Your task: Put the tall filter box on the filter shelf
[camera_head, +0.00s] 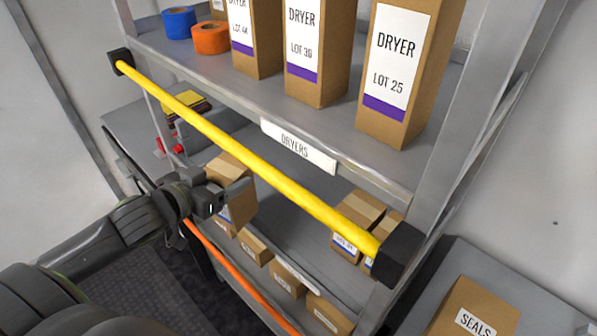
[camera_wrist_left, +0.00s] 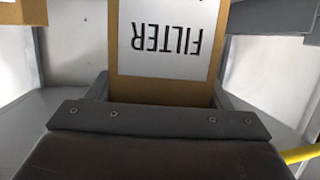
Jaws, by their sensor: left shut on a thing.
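My left gripper (camera_head: 232,192) is shut on a brown cardboard box (camera_head: 240,208), held below the yellow bar at the left part of the level under the dryers. In the left wrist view this filter box (camera_wrist_left: 160,88) sits between the fingers, and its white label reads FILTER upside down. Its lower part is hidden by the gripper there. The lower shelf (camera_head: 305,250) lies behind and right of the held box, with a pale strip along its front edge whose words I cannot read. My right gripper is not in view.
A yellow bar (camera_head: 250,158) slants across the rack front, and an orange bar (camera_head: 240,275) runs lower. Tall DRYER boxes (camera_head: 400,70) fill the upper shelf, marked DRYERS (camera_head: 298,146). Small boxes (camera_head: 358,215) stand at the lower shelf's right. A SEALS box (camera_head: 475,310) is at bottom right.

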